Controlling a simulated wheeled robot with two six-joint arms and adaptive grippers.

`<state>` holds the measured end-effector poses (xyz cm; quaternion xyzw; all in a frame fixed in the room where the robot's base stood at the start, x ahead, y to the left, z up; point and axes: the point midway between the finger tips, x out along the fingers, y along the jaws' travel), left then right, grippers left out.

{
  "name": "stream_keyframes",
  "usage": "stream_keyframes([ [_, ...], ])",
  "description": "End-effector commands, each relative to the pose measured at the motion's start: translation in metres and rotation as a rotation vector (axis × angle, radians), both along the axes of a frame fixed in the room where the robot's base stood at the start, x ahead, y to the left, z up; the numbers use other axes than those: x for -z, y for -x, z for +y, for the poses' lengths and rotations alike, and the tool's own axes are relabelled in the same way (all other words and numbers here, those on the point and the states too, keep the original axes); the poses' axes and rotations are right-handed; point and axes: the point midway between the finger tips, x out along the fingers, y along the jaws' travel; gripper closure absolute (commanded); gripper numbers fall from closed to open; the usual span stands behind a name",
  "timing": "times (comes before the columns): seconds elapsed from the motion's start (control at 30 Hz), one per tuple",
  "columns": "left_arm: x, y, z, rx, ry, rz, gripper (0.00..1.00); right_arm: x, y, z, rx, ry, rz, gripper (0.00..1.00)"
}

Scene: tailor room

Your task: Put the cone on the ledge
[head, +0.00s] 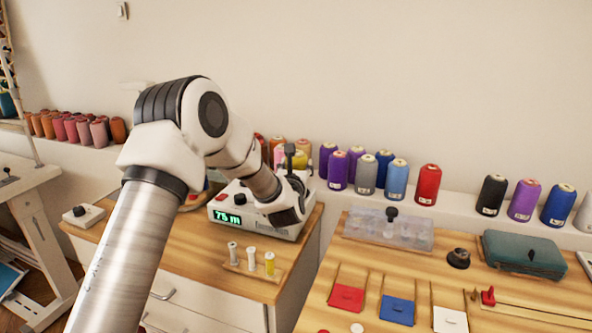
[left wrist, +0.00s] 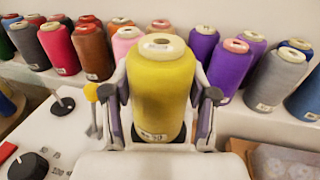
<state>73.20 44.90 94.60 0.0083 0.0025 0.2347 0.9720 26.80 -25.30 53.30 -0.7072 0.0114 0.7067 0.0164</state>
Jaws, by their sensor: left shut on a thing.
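The yellow cone of thread (left wrist: 160,85) is upright between the two fingers of my left gripper (left wrist: 163,98), which is shut on it. In the head view the yellow cone (head: 299,157) is mostly hidden behind my left gripper (head: 292,165), above the back of the white box with a green display. The white ledge (head: 455,198) runs along the wall and bears a row of cones. In the left wrist view the ledge (left wrist: 240,118) lies behind the held cone. I cannot tell whether the cone touches the ledge. My right gripper is not in view.
Purple cones (head: 338,170) stand right of the held cone, and orange and pink cones left of it. The display box (head: 235,216) stands on the wooden cabinet below my arm. There is bare ledge between the red cone (head: 428,184) and the black cone (head: 491,195).

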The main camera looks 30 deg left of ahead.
Motion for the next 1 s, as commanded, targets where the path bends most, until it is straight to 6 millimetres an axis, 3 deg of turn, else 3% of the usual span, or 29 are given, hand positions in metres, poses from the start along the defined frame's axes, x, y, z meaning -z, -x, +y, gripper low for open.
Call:
stream_keyframes([
  [0.37,0.007,0.0,0.0,0.0,-0.001,-0.002,0.83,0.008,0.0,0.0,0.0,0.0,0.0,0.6],
  [0.4,0.007,0.0,0.0,0.0,0.0,-0.001,0.35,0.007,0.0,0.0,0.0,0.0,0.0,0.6],
  [0.47,0.006,0.0,0.0,0.0,0.0,-0.001,0.17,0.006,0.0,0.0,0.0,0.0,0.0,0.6],
  [0.77,0.006,0.0,0.0,0.0,0.0,-0.001,0.17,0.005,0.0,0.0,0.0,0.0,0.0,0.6],
  [0.9,0.003,0.0,0.0,0.0,-0.001,0.003,0.17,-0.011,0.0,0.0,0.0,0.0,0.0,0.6],
  [1.0,0.009,0.017,-0.01,0.001,-0.001,0.0,0.17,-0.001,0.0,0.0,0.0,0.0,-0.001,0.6],
])
